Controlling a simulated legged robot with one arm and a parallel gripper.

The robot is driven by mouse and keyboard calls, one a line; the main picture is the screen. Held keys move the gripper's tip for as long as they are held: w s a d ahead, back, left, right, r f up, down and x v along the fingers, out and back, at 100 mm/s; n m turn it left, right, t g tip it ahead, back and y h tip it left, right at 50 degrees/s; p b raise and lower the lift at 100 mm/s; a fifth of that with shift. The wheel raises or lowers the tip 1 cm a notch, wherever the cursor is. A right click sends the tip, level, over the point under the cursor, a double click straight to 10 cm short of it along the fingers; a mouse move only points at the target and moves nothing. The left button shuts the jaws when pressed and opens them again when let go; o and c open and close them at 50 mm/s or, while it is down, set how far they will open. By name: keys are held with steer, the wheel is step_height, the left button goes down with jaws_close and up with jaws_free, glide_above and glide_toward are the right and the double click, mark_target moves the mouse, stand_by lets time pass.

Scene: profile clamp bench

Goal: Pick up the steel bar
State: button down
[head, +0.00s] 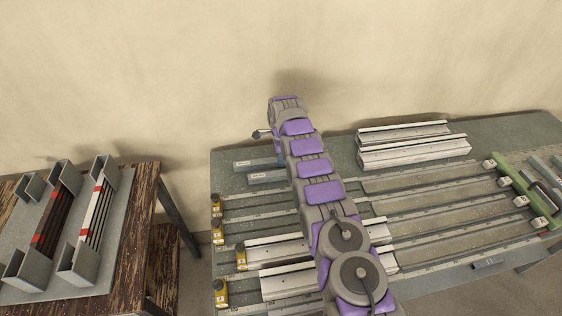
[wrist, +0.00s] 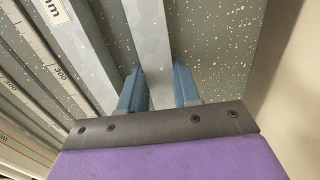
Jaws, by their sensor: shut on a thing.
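A grey steel bar (wrist: 149,38) runs between the two blue fingers of my gripper (wrist: 158,88) in the wrist view. My gripper is shut on it, with a finger on each side. A second grey bar (wrist: 82,38) lies parallel on its left, apart from the fingers. In the head view two short grey bars lie at the bench's back left, the rear steel bar (head: 256,164) and the front bar (head: 265,177). Their right ends are hidden behind my arm, as is my gripper. I cannot tell whether the held bar is clear of the bench top.
The speckled bench (head: 335,150) carries long rails and yellow-tipped stops (head: 218,297). Pale aluminium profiles (head: 414,152) lie at the back right, near a green clamp beam (head: 525,190). A wooden table (head: 140,215) with grey holders stands at left. The wall is close behind.

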steer(key=shift+d, duration=0.55)
steer(key=shift+a+r, duration=0.2)
steer(key=shift+r, duration=0.3)
step_height(320, 180, up, 9)
steer(key=p, duration=0.5)
steer(key=shift+w, duration=0.15)
